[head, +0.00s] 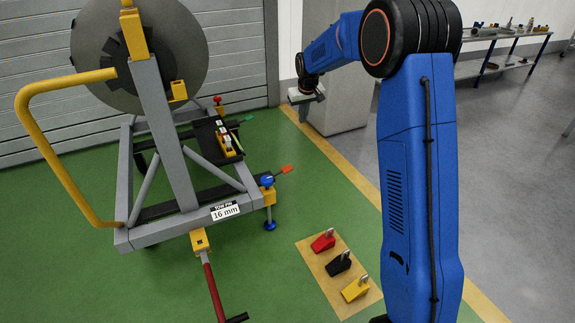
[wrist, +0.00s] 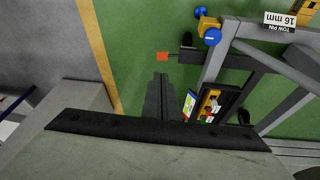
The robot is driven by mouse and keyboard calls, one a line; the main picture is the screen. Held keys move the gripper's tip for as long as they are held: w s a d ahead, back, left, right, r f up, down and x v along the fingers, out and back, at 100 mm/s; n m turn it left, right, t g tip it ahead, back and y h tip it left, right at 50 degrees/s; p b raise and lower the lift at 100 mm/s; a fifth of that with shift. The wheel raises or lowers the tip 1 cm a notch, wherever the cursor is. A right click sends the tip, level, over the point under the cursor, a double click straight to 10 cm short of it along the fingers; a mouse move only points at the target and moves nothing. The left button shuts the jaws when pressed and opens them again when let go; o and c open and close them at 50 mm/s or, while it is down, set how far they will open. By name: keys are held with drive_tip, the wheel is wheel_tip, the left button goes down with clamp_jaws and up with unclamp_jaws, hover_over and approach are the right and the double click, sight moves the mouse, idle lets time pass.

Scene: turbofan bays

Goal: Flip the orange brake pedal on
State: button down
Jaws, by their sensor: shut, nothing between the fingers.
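The orange brake pedal (head: 287,169) is a small flat tip on a dark lever at the right side of the grey stand's base. In the wrist view the orange pedal (wrist: 162,57) lies just beyond my fingertips in the picture, over the green floor. My gripper (wrist: 160,80) is shut and empty. In the head view my gripper (head: 306,97) is up to the right of the stand, apart from the pedal. A blue knob (head: 267,181) sits beside the pedal's lever.
The grey wheeled stand (head: 180,223) carries a large disc and a yellow handle (head: 60,165). A green-tipped lever (head: 246,119) is further back. A grey cabinet (head: 340,118) stands behind my gripper. Red, black and yellow chocks (head: 338,263) lie on a tan mat in front.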

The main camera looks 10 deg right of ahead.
drive_tip(key=w+a+f, duration=0.1)
drive_tip(key=w+f, duration=0.8)
drive_tip(key=f, duration=0.4)
drive_tip(key=w+a+f, duration=0.2)
drive_tip(key=w+f, duration=0.7)
drive_tip(key=f, duration=0.5)
drive_tip(key=shift+a+f+n, duration=0.25)
drive_tip(key=shift+n, duration=0.15)
hover_over(287, 167)
drive_tip(key=s, duration=0.2)
wheel_tip(287, 167, down, 12)
drive_tip(key=shift+w+a+f, duration=0.1)
drive_tip(key=shift+a, duration=0.05)
drive_tip(key=shift+w+f, duration=0.1)
drive_tip(key=shift+f, duration=0.5)
drive_tip(key=shift+d+f, duration=0.1)
drive_tip(key=shift+d, duration=0.15)
